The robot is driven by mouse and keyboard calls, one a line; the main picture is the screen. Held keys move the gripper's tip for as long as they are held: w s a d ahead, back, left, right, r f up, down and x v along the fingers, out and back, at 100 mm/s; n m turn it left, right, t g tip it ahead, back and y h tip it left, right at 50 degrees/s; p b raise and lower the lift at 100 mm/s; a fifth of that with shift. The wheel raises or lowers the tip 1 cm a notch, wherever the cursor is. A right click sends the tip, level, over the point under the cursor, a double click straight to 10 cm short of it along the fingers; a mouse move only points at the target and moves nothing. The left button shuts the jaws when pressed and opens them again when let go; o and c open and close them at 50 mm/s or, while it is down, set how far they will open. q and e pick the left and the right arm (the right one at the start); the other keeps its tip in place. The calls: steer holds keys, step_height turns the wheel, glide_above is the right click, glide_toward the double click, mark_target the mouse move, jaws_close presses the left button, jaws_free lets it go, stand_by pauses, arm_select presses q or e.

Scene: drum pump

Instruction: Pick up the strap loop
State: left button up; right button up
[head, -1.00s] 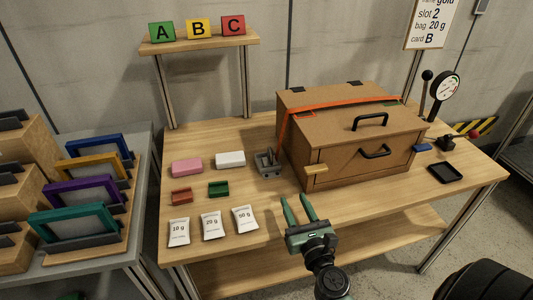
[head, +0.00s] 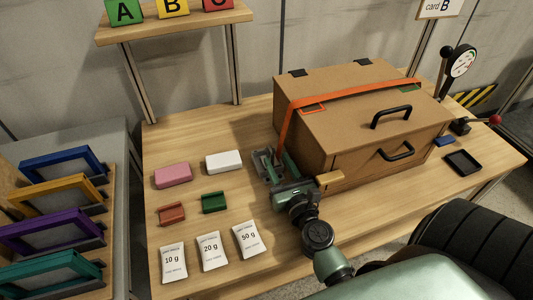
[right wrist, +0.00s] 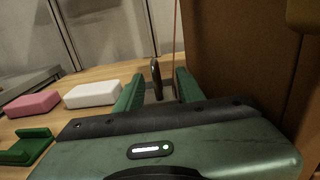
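An orange strap (head: 350,94) runs across the lid of the brown box (head: 335,150) and down its left side; it shows as a thin red line in the right wrist view (right wrist: 175,40). A separate strap loop is hard to make out. My right gripper (head: 268,165) is low at the box's left side, next to a grey metal fitting (head: 258,156) that it partly hides. In the right wrist view its two green fingers (right wrist: 158,92) are apart, with a dark upright piece (right wrist: 156,75) between or just beyond them. My left gripper is not in view.
Pink (head: 173,175) and white (head: 223,162) blocks, red (head: 172,214) and green (head: 214,202) pieces and weight packets (head: 211,250) lie left of the gripper. A wooden tab (head: 330,178) juts from the box close to the gripper's right. A black tray (head: 462,162) lies far right.

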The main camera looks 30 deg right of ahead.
mark_target(267, 144)
steer(key=x, duration=0.2)
steer(key=p+x, duration=0.1)
steer(key=x, duration=0.1)
steer(key=p+x, duration=0.1)
steer(key=x, duration=0.2)
steer(key=shift+w+a+r, duration=0.1)
steer(key=shift+a+r, duration=0.15)
steer(key=shift+a, duration=0.05)
steer(key=shift+w, duration=0.3)
steer(key=shift+d, duration=0.1)
jaws_close()
stand_by(0.8)
